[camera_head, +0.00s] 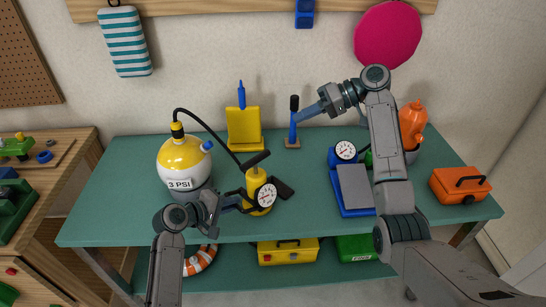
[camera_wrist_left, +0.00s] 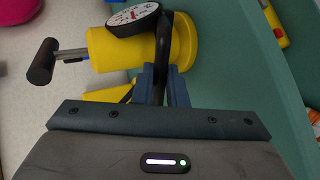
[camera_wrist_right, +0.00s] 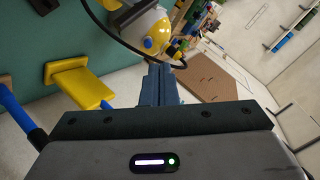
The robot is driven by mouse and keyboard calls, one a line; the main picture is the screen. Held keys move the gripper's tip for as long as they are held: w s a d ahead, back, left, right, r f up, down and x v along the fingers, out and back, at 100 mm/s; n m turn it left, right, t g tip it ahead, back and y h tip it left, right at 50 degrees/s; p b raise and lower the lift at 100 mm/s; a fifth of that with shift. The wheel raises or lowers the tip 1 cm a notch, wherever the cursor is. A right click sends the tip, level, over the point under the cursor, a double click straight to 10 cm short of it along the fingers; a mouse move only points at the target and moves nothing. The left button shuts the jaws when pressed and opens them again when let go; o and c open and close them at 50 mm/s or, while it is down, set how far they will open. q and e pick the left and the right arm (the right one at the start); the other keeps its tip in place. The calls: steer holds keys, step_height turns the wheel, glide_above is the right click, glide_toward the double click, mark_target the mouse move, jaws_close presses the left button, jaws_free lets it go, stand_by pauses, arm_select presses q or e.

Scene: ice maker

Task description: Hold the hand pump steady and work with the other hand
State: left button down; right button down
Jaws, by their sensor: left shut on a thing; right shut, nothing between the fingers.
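The hand pump (camera_head: 254,182) is a yellow cylinder with a black T-handle (camera_head: 257,160) and a round white gauge (camera_head: 266,195). It stands on the green table, and its handle is slightly raised on a rod in the left wrist view (camera_wrist_left: 42,62). My left gripper (camera_head: 238,203) is at the pump's front left. In the left wrist view its fingers (camera_wrist_left: 160,84) are shut on a black loop on the pump's side. My right gripper (camera_head: 303,115) is shut and empty, raised behind and to the right of the pump, away from its handle.
A black hose (camera_head: 212,132) runs from the pump to a yellow-and-white tank (camera_head: 186,165) marked 3 PSI. A yellow stand (camera_head: 243,128) and a blue lever with a black grip (camera_head: 293,125) stand near the wall. A blue scale-like device (camera_head: 351,205) and orange toolbox (camera_head: 460,185) are at right.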

step_height(320, 180, down, 13)
steer(key=w+d+m+y, duration=0.1)
steer(key=d+m+y, duration=0.15)
steer(key=m, duration=2.05)
steer(key=x, duration=1.1)
steer(key=shift+w+r+m+y, duration=0.15)
steer(key=shift+w+m+y, duration=0.05)
steer(key=shift+m+y, duration=0.15)
step_height(320, 180, up, 8)
steer(key=v, duration=1)
